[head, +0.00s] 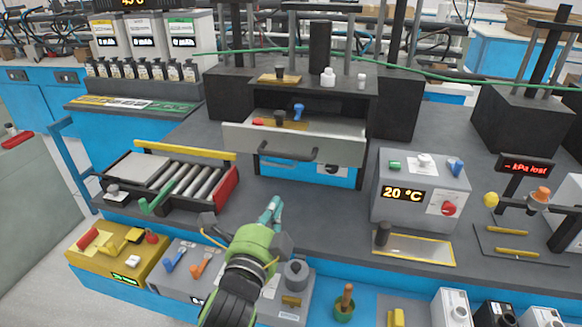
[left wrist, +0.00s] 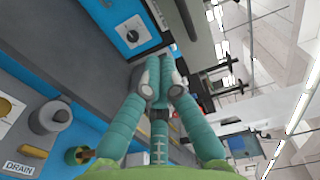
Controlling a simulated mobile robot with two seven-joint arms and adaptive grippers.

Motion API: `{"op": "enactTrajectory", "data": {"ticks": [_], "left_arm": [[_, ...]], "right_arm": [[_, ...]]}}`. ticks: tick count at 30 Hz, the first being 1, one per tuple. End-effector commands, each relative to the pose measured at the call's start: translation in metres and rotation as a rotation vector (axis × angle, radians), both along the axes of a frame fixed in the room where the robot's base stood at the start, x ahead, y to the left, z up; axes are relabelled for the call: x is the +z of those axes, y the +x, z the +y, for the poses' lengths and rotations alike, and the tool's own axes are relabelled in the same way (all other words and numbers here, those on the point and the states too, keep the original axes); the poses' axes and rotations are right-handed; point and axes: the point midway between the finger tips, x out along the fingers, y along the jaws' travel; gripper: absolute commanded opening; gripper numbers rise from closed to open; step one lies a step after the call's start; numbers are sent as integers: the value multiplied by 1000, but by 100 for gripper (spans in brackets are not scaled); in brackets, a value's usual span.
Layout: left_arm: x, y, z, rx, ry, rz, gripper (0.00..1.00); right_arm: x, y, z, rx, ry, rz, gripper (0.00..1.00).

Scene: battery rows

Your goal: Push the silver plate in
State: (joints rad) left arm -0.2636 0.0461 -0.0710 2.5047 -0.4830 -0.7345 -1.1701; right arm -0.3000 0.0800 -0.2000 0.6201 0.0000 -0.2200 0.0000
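A flat silver plate (head: 140,169) lies at the left end of the roller tray on the left of the bench, beside several silver rollers (head: 193,182). A grey drawer (head: 340,150) with a dark bar handle stands pulled out of the dark housing at the back centre. My left gripper (head: 271,208) is over the bench front of the drawer, to the right of the roller tray and apart from both. Its teal fingers are together and empty; they also show closed in the left wrist view (left wrist: 160,80). My right gripper is not in view.
A temperature box (head: 415,190) reading 20 °C stands right of centre. A green lever (head: 155,200) and red end block (head: 228,187) are on the roller tray. Small control boxes (head: 115,255) line the front edge. The bench between tray and temperature box is mostly clear.

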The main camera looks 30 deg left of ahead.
Motion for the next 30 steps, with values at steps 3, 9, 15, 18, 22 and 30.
{"op": "enactTrajectory", "data": {"ticks": [3, 9, 15, 18, 22, 30], "left_arm": [[2, 11, 3, 2, 9, -3, 0], [4, 49, 12, 2, 7, -2, 0], [3, 91, 22, 1, 4, 1, 0], [3, 108, 26, 1, 3, 2, 0], [2, 123, 30, 1, 2, 0, 0], [0, 134, 32, 0, 3, 2, 0]], "right_arm": [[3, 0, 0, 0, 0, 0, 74], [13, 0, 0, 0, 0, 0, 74], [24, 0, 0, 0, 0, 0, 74], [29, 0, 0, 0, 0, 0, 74], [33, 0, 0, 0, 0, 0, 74], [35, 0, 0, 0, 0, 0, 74]]}}
